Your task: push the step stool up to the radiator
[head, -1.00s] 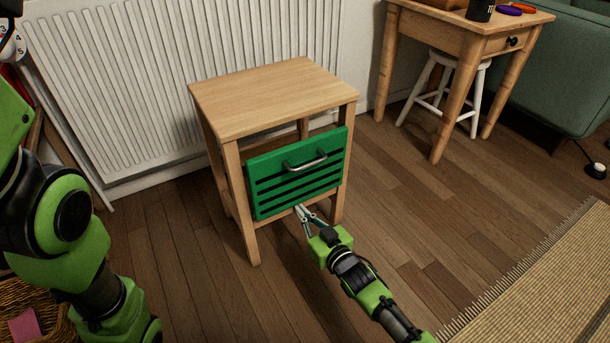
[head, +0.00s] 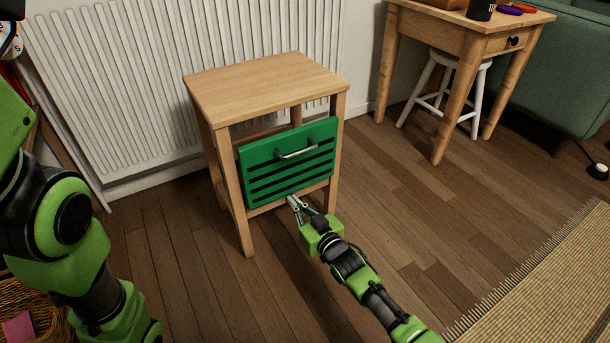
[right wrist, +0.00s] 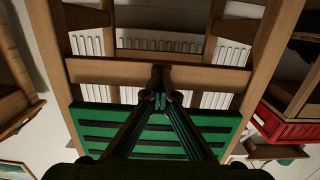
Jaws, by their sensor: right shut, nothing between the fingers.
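The step stool appears to be the wooden stand (head: 265,88) with a flat top and four legs, upright on the floor in front of the white radiator (head: 100,90). A green slatted panel (head: 290,163) with a metal handle hangs on its front. Whether its back touches the radiator is hidden. My right gripper (head: 293,203) is shut and empty at the panel's lower edge. In the right wrist view, its closed tips (right wrist: 160,88) lie at a wooden crossbar (right wrist: 200,77) of the stand, seemingly against it. My left arm shows at the left; its gripper is out of frame.
A wooden side table (head: 468,38) with a drawer stands at the right, with a white stool (head: 432,100) under it. A green sofa (head: 560,75) is beyond. A woven rug (head: 560,280) lies at lower right, a wicker basket (head: 45,315) at lower left. Floor right of the stand is clear.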

